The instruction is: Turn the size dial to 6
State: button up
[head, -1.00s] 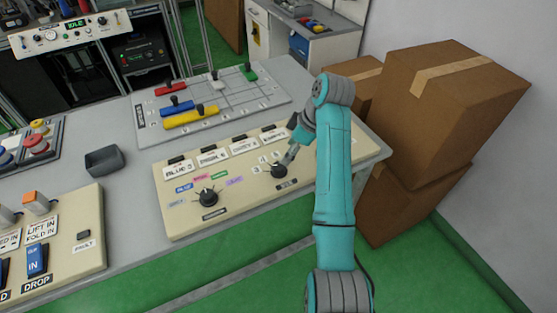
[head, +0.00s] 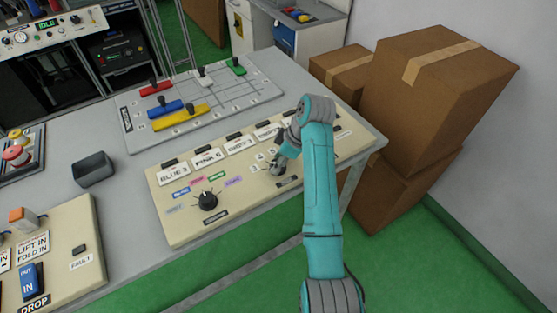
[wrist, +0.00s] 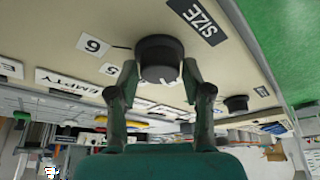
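The size dial (wrist: 160,58) is a round black knob on the cream panel (head: 185,232), beside a SIZE label (wrist: 197,20). A plate with 6 (wrist: 92,45) lies to its left in the wrist view, and a 5 plate (wrist: 110,70) lies nearer the left finger. A white mark shows low on the knob; I cannot tell which number it points at. My gripper (wrist: 160,72) is open, with one fingertip on each side of the knob, close to it. In the head view my gripper (head: 279,163) covers most of the dial.
A second black dial (head: 207,200) with coloured labels sits left on the same panel. Cards along the back edge include PINK 6 (head: 208,156). Behind stands a board with coloured sliders (head: 181,117). A grey tray (head: 93,170) is at left; cardboard boxes (head: 430,90) are at right.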

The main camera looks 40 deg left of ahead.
jog(key=c, duration=0.6)
jog(key=m+t, duration=0.1)
jog(key=m, duration=0.2)
jog(key=m+t, duration=0.1)
jog(key=m, duration=0.1)
jog(key=shift+s+m, duration=0.15)
jog(key=shift+m, duration=0.25)
jog(key=m+t, duration=0.1)
jog(key=m, duration=0.1)
jog(key=m+t, duration=0.1)
jog(key=m, duration=0.2)
jog(key=shift+s, duration=0.1)
jog(key=m+h, duration=0.1)
jog(key=m, duration=0.2)
jog(key=m+t+h, duration=0.1)
jog(key=m, duration=0.2)
jog(key=shift+a+m+t, duration=0.1)
jog(key=shift+m+t, duration=0.2)
jog(key=shift+m, duration=0.1)
jog(key=m+h, duration=0.2)
jog(key=m, duration=0.4)
jog(key=shift+a, duration=0.1)
jog(key=shift+h, duration=0.3)
